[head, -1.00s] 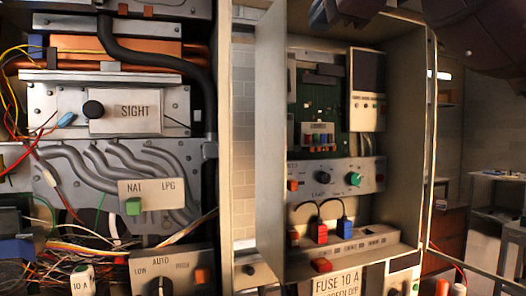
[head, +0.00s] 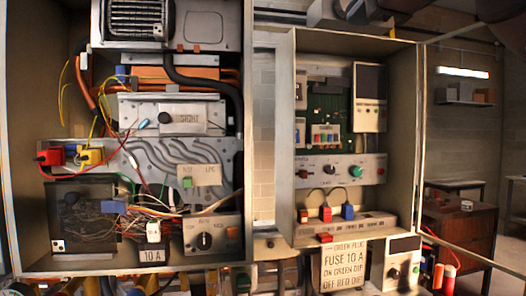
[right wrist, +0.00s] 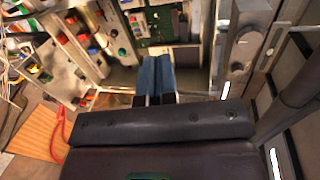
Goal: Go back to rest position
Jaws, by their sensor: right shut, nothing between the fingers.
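My right gripper (right wrist: 156,75) shows in the right wrist view with its two blue fingers side by side, shut and empty. It points toward the heater cabinets, apart from the parts I can make out. In the head view only dark arm parts of mine show along the top right edge, and the fingers cannot be made out there. My left gripper is in neither view.
The left open cabinet (head: 25,180) holds pipes, wires and a NAT/LPG switch plate (head: 200,176). A brown cabinet (head: 465,225) stands at the right.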

